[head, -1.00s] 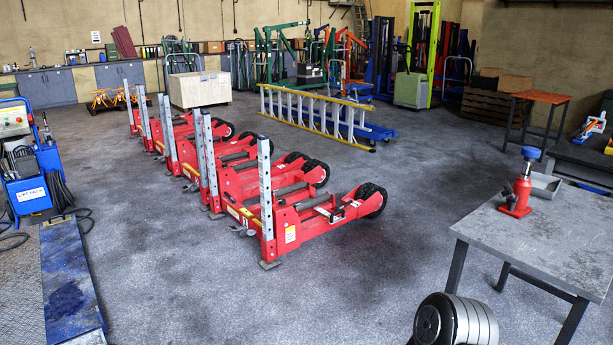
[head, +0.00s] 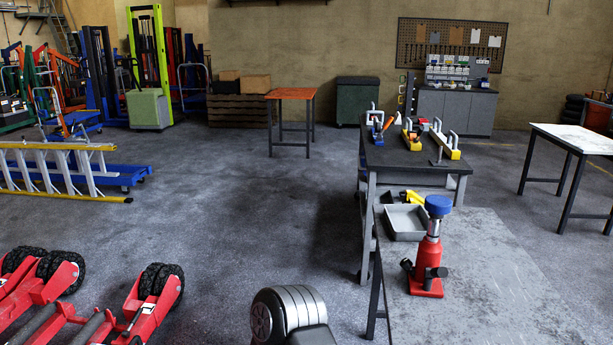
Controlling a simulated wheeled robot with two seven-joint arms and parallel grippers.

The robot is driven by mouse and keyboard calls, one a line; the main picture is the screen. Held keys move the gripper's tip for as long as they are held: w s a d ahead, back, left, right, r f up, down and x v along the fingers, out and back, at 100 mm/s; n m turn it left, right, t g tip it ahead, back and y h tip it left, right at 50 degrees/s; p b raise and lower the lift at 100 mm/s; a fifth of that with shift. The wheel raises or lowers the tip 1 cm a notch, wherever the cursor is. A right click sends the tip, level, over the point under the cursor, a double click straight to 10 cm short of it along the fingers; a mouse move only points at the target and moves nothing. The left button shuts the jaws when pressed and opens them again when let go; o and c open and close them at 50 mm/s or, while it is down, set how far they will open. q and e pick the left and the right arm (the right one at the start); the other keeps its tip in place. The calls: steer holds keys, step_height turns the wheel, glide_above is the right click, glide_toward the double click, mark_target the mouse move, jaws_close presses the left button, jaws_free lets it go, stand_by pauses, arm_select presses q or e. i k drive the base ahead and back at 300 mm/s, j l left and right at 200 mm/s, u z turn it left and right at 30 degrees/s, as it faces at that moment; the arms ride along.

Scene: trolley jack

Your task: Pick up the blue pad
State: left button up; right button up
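The blue pad (head: 438,205) is a short round disc. It sits flat on top of the raised silver ram of a small red bottle jack (head: 428,262). The jack stands upright on a grey worn table (head: 480,290) at the lower right. Neither of my grippers shows in the head view, and nothing touches the pad.
A shallow grey tray (head: 405,222) lies on the table behind the jack. A dark workbench (head: 400,157) with tools stands just behind. Red lifting equipment (head: 145,305) is at lower left. The floor in the middle left is clear.

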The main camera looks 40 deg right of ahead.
mark_target(435, 204)
steer(key=i+j+z, duration=0.15)
steer(key=i, duration=1.45)
steer(key=z, duration=3.75)
